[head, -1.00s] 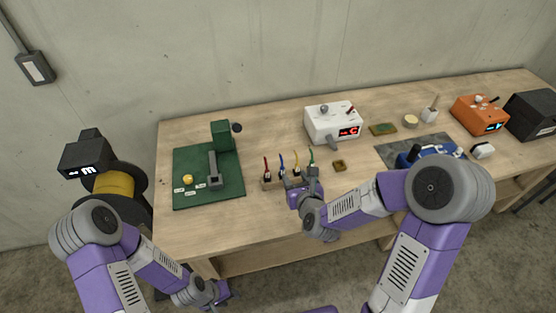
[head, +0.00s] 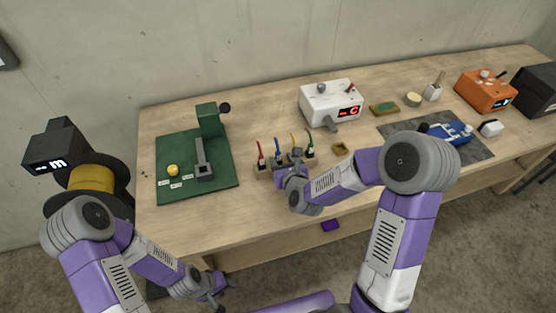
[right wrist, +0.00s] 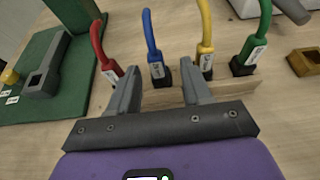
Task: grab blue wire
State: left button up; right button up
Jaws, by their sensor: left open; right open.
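The blue wire (head: 277,146) stands upright in a small wooden holder (head: 264,174) on the workbench, between the red wire (head: 261,153) and the yellow wire (head: 294,143). In the right wrist view the blue wire (right wrist: 152,42) rises from a dark base just beyond the fingertips, between the two fingers. My right gripper (right wrist: 153,80) is open with nothing between its fingers that I can see it touch. In the head view my right gripper (head: 290,160) is at the front of the holder. My left gripper (head: 218,296) is low, off the bench's front edge, and holds nothing visible.
The red wire and the green wire (right wrist: 254,40) flank the row closely. A green mat with a press (head: 204,150) lies to the left. A white box (head: 331,102) with a red display stands behind right. Bare wood lies between mat and holder.

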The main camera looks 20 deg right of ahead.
aim_at(279, 157)
jog(key=x, duration=0.3)
jog(key=shift+w+a+f, duration=0.1)
jog(key=shift+w+a, duration=0.05)
jog(key=shift+w, duration=0.15)
grip_shut()
